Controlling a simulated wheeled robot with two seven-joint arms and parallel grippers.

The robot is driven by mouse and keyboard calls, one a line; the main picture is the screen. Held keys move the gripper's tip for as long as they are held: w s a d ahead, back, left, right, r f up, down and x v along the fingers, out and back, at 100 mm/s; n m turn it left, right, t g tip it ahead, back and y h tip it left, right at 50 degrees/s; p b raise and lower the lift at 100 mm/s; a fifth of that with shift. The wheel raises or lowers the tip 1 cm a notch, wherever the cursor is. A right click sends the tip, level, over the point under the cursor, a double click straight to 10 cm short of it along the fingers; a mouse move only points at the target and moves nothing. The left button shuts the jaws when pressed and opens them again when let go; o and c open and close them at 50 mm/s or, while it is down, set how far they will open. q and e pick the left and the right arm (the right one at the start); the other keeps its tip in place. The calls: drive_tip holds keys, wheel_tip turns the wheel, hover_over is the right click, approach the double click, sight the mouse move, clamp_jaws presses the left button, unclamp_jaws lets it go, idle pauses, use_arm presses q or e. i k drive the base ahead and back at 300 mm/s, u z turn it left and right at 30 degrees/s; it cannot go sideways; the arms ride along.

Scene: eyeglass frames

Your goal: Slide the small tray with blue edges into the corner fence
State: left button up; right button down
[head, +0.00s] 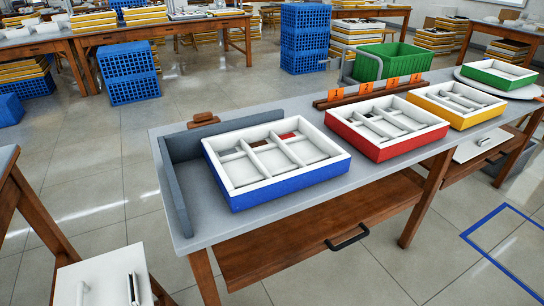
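The tray with blue edges (290,187) is a white, divided tray lying flat on the left part of the grey table. It holds a few small dark and reddish pieces. The corner fence (174,190) is a low grey L-shaped wall at the table's left end, with one arm along the left and one along the back. Bare tabletop shows between the tray's left side and the left arm. The tray's back edge is close to the back arm; I cannot tell whether they touch. The tray's right end reaches past the back arm. Neither of my grippers is in view.
A red-edged tray (390,148) sits just right of the blue one, then yellow-edged (458,118) and green-edged (500,82) trays. A brown rack with orange number cards (364,88) and a green crate (386,62) stand behind. The table's front edge (330,203) is clear.

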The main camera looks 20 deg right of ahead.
sight(257, 164)
drive_tip(key=u, duration=3.55)
drive_tip(key=k, duration=2.05)
drive_tip(key=z, duration=1.75)
